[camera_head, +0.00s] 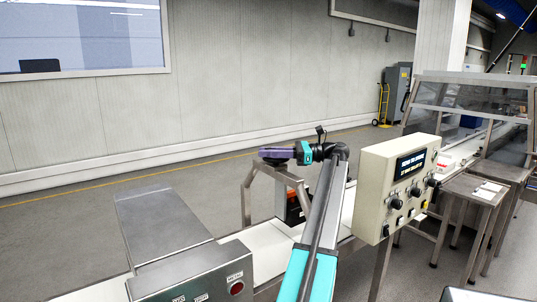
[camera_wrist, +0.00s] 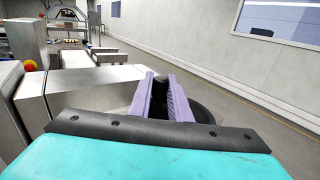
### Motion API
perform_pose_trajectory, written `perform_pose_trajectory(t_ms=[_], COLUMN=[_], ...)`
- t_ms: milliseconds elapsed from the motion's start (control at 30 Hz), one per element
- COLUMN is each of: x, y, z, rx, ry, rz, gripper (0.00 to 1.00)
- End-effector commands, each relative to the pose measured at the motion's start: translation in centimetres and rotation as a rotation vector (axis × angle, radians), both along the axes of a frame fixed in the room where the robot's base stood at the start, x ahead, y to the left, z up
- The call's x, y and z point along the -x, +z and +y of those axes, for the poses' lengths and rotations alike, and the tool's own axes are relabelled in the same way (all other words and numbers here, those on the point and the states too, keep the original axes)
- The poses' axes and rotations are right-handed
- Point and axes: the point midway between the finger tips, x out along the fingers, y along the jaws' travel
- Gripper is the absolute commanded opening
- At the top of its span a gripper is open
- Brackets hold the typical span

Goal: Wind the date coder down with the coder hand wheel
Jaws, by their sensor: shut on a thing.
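The coder hand wheel is a dark round wheel that shows in the wrist view (camera_wrist: 205,113), partly hidden behind my gripper. Its black handle knob (camera_wrist: 160,88) stands up between my purple fingers. My gripper (camera_wrist: 161,80) is shut on that knob. In the head view my gripper (camera_head: 268,154) is over the top of a metal frame that straddles the conveyor, and the wheel is mostly hidden there. An orange and black unit (camera_head: 296,208), apparently the date coder, hangs under this frame, partly hidden by my arm.
The white conveyor belt (camera_head: 268,246) runs under the frame. A beige control box (camera_head: 398,187) with a lit display stands close to the right of my arm. A steel cabinet (camera_head: 160,222) is at the left front. Open floor lies beyond, up to the wall.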

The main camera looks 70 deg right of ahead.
Motion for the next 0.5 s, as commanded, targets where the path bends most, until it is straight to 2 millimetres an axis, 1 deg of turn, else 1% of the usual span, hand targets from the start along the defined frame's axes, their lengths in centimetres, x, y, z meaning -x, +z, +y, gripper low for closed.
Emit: perform_pose_trajectory(t_ms=[67,100,167,200,500], x=[0.12,0.12,0.11,0.09,0.01], y=[0.12,0.11,0.1,0.09,0.06], z=[-0.05,-0.06,-0.04,-0.04,-0.01], rx=[0.001,0.001,0.001,0.001,0.0], ry=[-0.002,-0.002,-0.002,-0.002,-0.001], rz=[-0.001,-0.001,-0.001,-0.001,0.0], gripper=[0.0,0.24,0.34,0.36,0.36])
